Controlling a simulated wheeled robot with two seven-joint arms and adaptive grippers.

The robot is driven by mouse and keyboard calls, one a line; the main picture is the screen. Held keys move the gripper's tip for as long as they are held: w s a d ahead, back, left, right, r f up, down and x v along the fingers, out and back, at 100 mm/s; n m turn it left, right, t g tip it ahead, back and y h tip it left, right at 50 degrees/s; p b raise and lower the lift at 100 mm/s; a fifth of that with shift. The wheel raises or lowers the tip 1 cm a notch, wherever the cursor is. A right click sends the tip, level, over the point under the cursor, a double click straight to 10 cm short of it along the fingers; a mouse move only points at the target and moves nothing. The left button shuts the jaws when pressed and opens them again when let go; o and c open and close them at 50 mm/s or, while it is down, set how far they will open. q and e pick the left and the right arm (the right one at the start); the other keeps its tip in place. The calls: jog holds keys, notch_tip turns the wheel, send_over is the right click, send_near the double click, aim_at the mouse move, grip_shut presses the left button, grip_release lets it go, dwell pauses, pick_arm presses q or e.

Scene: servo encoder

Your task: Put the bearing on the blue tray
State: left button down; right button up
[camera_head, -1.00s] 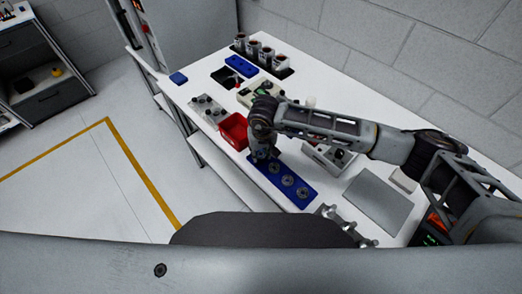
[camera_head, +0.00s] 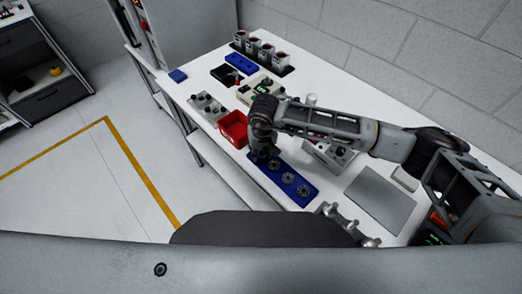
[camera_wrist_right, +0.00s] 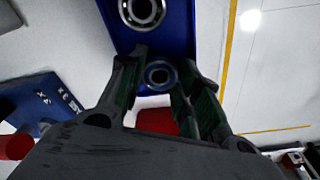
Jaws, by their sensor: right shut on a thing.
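My right gripper (camera_head: 263,157) is at the left end of a long blue tray (camera_head: 311,200) near the table's front edge. In the right wrist view its fingers (camera_wrist_right: 161,73) are shut on a ring-shaped bearing (camera_wrist_right: 160,76), which sits over the end of the blue tray (camera_wrist_right: 178,28). I cannot tell whether this bearing touches the tray. Another bearing (camera_wrist_right: 143,11) lies on the tray beyond the fingertips. In the head view, bearings (camera_head: 288,178) lie in a row on the tray, to the right of the gripper. My left gripper is not in view.
A red bin (camera_head: 234,128) stands just behind the gripper. A grey box with parts (camera_head: 328,155) and a grey plate (camera_head: 381,201) lie to the right. A smaller blue tray (camera_head: 244,64) and a rack of cups (camera_head: 263,53) are at the back. Metal parts (camera_head: 345,222) lie at the front.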

aim_at(262, 156)
jog(key=shift+f, duration=0.2)
jog(key=o, duration=1.1)
jog(key=shift+r, duration=0.15)
jog(key=shift+r+p, duration=0.65)
jog(key=shift+p, duration=0.25)
jog(key=shift+s+d+r+b, duration=0.1)
jog(key=shift+s+r+b, duration=0.3)
jog(key=shift+r, duration=1.55)
jog(key=shift+s+d+r+b, duration=0.1)
jog(key=shift+r+b, duration=0.55)
jog(key=shift+r, duration=1.25)
jog(key=shift+s+d+r+b, duration=0.15)
jog(key=shift+r+b, duration=0.4)
jog(key=shift+r, duration=1.4)
jog(key=shift+a, duration=0.2)
